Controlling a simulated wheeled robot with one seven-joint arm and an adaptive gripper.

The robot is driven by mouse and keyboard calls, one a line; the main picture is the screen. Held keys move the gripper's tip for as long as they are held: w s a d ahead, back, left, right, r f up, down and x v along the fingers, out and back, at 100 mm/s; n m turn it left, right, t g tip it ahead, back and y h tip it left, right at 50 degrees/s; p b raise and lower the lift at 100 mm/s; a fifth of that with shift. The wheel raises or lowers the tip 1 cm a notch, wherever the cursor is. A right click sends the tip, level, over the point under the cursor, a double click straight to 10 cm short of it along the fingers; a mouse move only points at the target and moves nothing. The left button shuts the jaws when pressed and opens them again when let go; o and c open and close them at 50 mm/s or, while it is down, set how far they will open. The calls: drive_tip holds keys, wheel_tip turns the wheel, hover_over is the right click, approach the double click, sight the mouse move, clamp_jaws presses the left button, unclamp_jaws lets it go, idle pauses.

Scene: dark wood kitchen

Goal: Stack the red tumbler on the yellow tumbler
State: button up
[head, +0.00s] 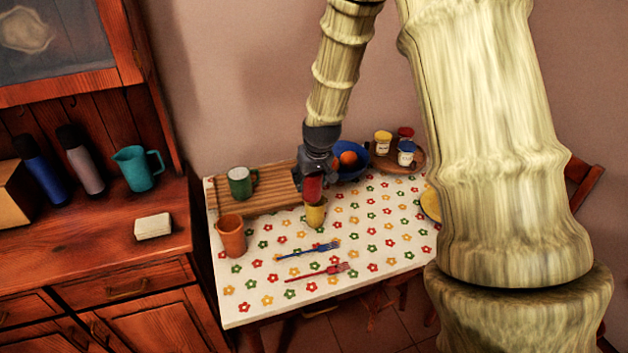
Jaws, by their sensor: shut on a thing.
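The red tumbler (313,191) is in my gripper (314,174), which points down over the table in the head view. My gripper is shut on it. The yellow tumbler (316,215) stands upright on the flowered tablecloth directly below the red one. The red tumbler's lower end meets or overlaps the yellow tumbler's rim in the picture. I cannot tell whether it sits inside the yellow tumbler or just above it. My gripper hides the upper part of the red tumbler.
An orange tumbler (231,236) stands left. A ribbed wooden board (272,193) with a green mug (240,183) lies behind. A blue bowl (350,171) with an orange fruit and a round tray of jars (417,166) are at the back. Blue (308,249) and red (318,273) forks lie in front.

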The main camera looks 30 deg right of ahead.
drive_tip(key=f, duration=0.1)
drive_tip(key=w+d+f+p, duration=0.1)
drive_tip(key=d+f, duration=0.1)
drive_tip(key=shift+w+d+f, duration=0.1)
drive_tip(key=shift+w+f, duration=0.2)
drive_tip(key=shift+f, duration=0.1)
drive_tip(key=o, duration=1.1)
drive_tip(key=b+v, duration=0.1)
drive_tip(key=v, duration=1.1)
drive_tip(key=shift+s, duration=0.1)
